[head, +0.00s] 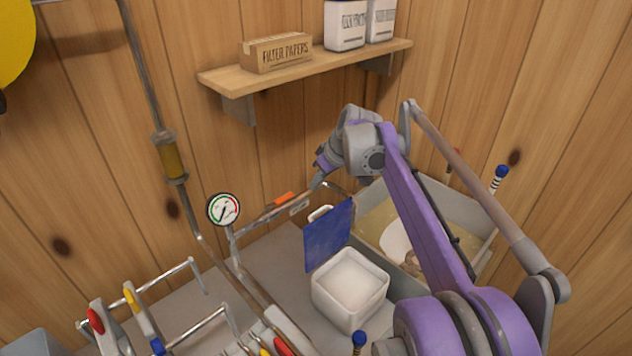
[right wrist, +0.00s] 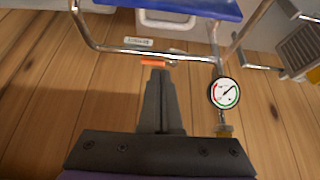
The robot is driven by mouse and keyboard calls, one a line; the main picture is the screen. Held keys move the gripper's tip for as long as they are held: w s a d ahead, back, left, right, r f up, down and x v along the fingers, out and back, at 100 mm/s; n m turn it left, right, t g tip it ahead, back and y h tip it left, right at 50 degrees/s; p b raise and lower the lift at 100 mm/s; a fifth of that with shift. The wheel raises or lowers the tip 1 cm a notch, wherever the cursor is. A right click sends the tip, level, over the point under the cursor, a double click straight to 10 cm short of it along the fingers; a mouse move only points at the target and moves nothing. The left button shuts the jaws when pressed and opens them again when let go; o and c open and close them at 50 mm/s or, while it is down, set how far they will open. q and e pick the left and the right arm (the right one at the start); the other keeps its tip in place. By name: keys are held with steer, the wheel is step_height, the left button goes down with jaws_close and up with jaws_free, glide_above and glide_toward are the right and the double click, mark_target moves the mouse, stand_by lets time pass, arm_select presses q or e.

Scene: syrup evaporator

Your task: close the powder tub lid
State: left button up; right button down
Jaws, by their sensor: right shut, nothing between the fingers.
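The powder tub (head: 350,290) is a white square tub with pale powder inside, on the grey counter. Its blue lid (head: 329,236) stands open, raised at the tub's back left edge, with a white loop handle (head: 319,213) on its far side. My right gripper (head: 318,183) is shut and empty, above and behind the lid, apart from it. In the right wrist view the closed fingers (right wrist: 160,78) point toward the pipes, and the blue lid (right wrist: 190,8) shows at the top edge. My left gripper is not in view.
A round gauge (head: 223,209) and metal pipes with an orange-handled valve (head: 284,198) stand left of the lid. A grey pan (head: 372,200) holding amber liquid is behind and right of the tub. A shelf (head: 235,83) with filter papers (head: 277,52) hangs above.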

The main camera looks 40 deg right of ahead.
mark_target(323, 231)
steer(key=x, duration=0.8)
steer(key=s, duration=0.4)
steer(key=shift+d+f, duration=0.1)
steer(key=shift+d, duration=0.1)
steer(key=shift+s, duration=0.1)
